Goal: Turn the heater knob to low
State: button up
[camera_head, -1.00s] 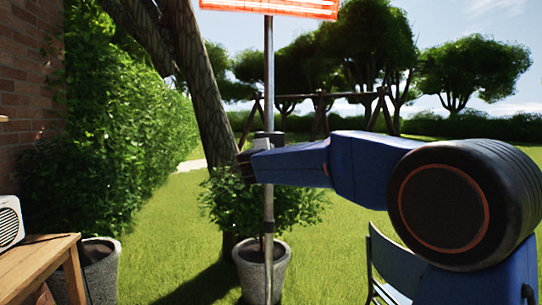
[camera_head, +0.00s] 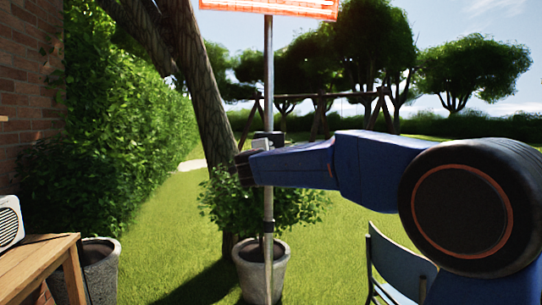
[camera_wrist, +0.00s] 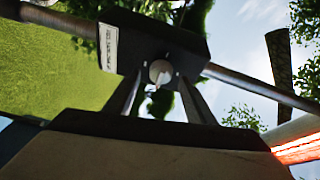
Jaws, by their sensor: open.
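The heater is a grey pole (camera_head: 268,85) with a glowing orange heating head (camera_head: 272,8) at the top. A dark control box (camera_head: 268,137) sits on the pole, partly behind my gripper (camera_head: 242,169). In the wrist view the control box (camera_wrist: 150,42) is close, with a white label (camera_wrist: 108,47) on its left. The round pale knob (camera_wrist: 160,72) has a light pointer hanging downward in the picture. My gripper (camera_wrist: 159,84) is open, with one finger on each side of the knob; I cannot tell whether either touches it. The glowing head also shows at right (camera_wrist: 300,145).
A potted bush (camera_head: 262,270) stands behind the pole, and a tree trunk (camera_head: 208,110) leans behind it. A wooden table (camera_head: 40,258) with a pale speaker-like box (camera_head: 8,222) is at left. A chair (camera_head: 392,262) stands at lower right, under my arm.

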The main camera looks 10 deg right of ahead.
jog(key=v, duration=1.5)
jog(key=shift+s, duration=0.25)
jog(key=s+d+f+n+g+y, duration=0.2)
jog(key=s+f+n+g+y, duration=0.2)
jog(key=s+f+n+y, duration=0.95)
jog(key=s+d+f+n+g+h, duration=0.2)
jog(key=s+d+f, duration=0.2)
jog(key=s+f, duration=0.3)
jog(key=s+d+f+n+g+h, duration=0.2)
jog(key=s+d+f+g, duration=0.1)
jog(key=s+f, duration=0.5)
jog(key=s+d+f+n+g+h, duration=0.2)
jog(key=s+d+f, duration=0.3)
jog(key=s+f, duration=0.3)
jog(key=s+n, duration=0.1)
jog(key=s, duration=0.2)
jog(key=shift+s+d+g+h, duration=0.3)
jog(key=shift+s+g+h, duration=0.05)
jog(key=shift+g, duration=0.05)
